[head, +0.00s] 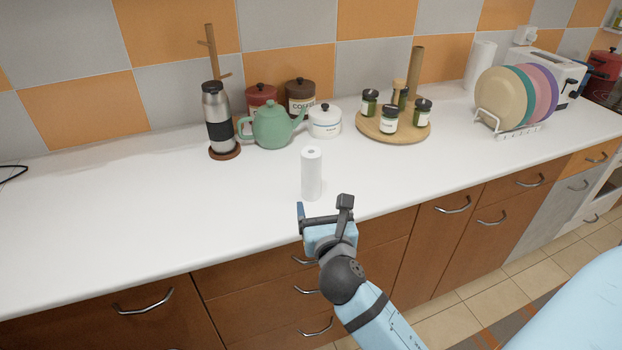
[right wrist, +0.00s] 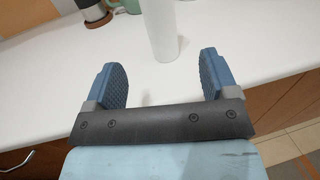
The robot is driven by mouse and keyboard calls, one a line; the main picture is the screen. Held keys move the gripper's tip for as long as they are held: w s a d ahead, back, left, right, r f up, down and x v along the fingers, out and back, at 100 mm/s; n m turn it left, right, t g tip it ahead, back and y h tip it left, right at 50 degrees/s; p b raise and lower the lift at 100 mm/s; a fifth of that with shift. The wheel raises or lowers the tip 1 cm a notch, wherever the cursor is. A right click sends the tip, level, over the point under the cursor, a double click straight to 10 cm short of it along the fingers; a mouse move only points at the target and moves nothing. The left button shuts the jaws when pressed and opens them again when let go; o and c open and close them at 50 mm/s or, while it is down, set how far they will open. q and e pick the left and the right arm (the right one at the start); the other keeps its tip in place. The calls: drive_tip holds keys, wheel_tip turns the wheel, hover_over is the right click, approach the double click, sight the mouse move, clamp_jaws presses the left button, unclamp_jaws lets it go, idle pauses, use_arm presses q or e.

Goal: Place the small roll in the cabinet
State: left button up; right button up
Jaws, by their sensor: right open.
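The small roll (head: 312,174) is a white paper roll standing upright on the white counter, near its front edge in the head view. It also shows in the right wrist view (right wrist: 160,28), beyond the fingers and between them, its top cut off by the frame. My right gripper (head: 324,208) is open and empty, just in front of the roll and apart from it; its two blue pads show in the right wrist view (right wrist: 163,78). Brown cabinet fronts (head: 432,245) with metal handles lie under the counter, all shut. My left gripper is not in view.
Behind the roll stand a green teapot (head: 271,127), a steel flask (head: 216,118), a white sugar pot (head: 325,121) and a round wooden tray (head: 375,133) with jars. A plate rack (head: 508,122) and a larger white roll (head: 480,66) are at right.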

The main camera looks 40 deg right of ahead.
sight(313, 175)
drive_tip(key=x, duration=0.8)
drive_tip(key=shift+s, duration=0.1)
drive_tip(key=x, duration=0.5)
drive_tip(key=shift+w+r, duration=0.2)
drive_tip(key=shift+r, duration=0.05)
drive_tip(key=c, duration=1.1)
drive_tip(key=shift+r, duration=0.15)
drive_tip(key=shift+c, duration=0.2)
